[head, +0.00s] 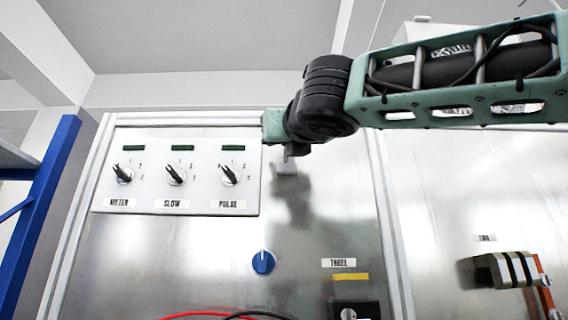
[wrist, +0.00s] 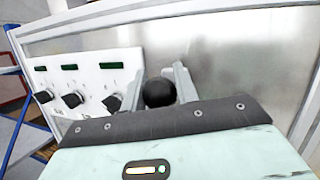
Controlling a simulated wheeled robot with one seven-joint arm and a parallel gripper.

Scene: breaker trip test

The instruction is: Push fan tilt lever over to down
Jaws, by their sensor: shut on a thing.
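The lever's round black knob (wrist: 159,92) sits between the two grey fingers of my gripper (wrist: 158,78) in the wrist view. The fingers are shut on it from either side. In the head view my gripper (head: 291,150) is at the upper middle of the metal panel, just right of the white dial plate. A small pale plate (head: 286,167) shows below it. The lever's shaft and any label on it are hidden behind my gripper and wrist, so its tilt cannot be told.
The white plate (head: 184,205) holds three black dials marked METER, SLOW and PULSE, close left of my gripper. Lower on the panel are a blue knob (head: 263,262) and a yellow-topped black device (head: 351,300). Breaker-like blocks (head: 506,269) are at right. A blue post (head: 45,205) stands left.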

